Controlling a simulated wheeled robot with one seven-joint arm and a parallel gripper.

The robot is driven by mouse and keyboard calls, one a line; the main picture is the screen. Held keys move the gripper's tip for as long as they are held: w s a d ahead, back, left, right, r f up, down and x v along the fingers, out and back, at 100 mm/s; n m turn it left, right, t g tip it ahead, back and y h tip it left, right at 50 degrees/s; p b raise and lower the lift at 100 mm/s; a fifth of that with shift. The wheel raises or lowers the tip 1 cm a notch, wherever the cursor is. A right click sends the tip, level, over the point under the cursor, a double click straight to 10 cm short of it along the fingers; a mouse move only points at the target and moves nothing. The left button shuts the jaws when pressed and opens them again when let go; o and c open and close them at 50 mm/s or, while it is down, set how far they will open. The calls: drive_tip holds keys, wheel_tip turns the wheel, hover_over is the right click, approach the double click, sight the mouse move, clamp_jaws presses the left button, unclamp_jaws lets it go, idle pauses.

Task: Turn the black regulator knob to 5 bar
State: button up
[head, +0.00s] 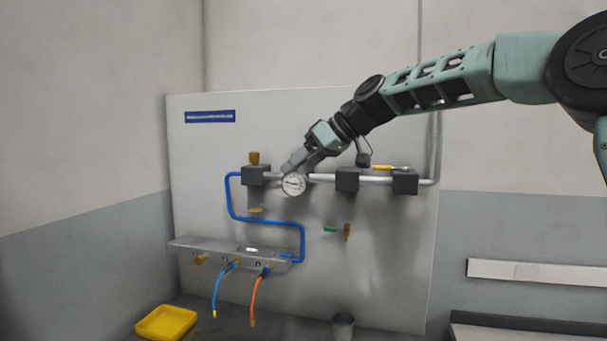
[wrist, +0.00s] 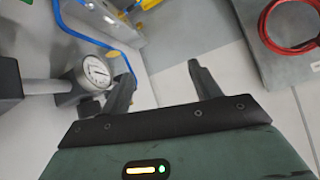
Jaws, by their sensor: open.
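A round white pressure gauge (head: 294,185) sits on the grey pipe run of the wall panel, and it also shows at the left of the wrist view (wrist: 95,72). Its scale is too small to read. My gripper (head: 290,166) is at the gauge's upper edge in the head view and covers part of the pipe there. In the wrist view its two fingers (wrist: 163,73) are apart with nothing held between them. A dark piece (wrist: 88,106) beside the gauge, close to one finger, may be the black regulator knob. The knob is not clearly visible in the head view.
Dark blocks (head: 347,180) and a yellow-handled valve (head: 383,167) line the pipe at right. A blue tube (head: 265,222) runs to a manifold (head: 210,248) with blue and orange hoses. A yellow tray (head: 167,322) and a cup (head: 343,326) stand below.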

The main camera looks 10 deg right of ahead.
drive_tip(key=w+d+r+t+y+b, duration=0.1)
drive_tip(key=w+d+r+t, duration=0.15)
drive_tip(key=d, duration=0.55)
drive_tip(key=w+d+r+t+b, duration=0.15)
drive_tip(key=w+d+r, duration=0.25)
drive_tip(key=d, duration=0.4)
drive_tip(key=p+x, duration=0.3)
drive_tip(key=x, duration=0.2)
drive_tip(key=p+x, duration=0.3)
drive_tip(key=x, duration=0.2)
drive_tip(key=r+p+x, duration=0.1)
drive_tip(key=p+x, duration=0.1)
drive_tip(key=x, duration=0.3)
drive_tip(key=shift+w+a+f+p, duration=0.2)
drive_tip(key=shift+w+a+p, duration=0.1)
drive_tip(key=shift+w+p, duration=0.15)
drive_tip(key=shift+w+a+f, duration=0.35)
drive_tip(key=shift+f, duration=0.05)
drive_tip(key=c, duration=1)
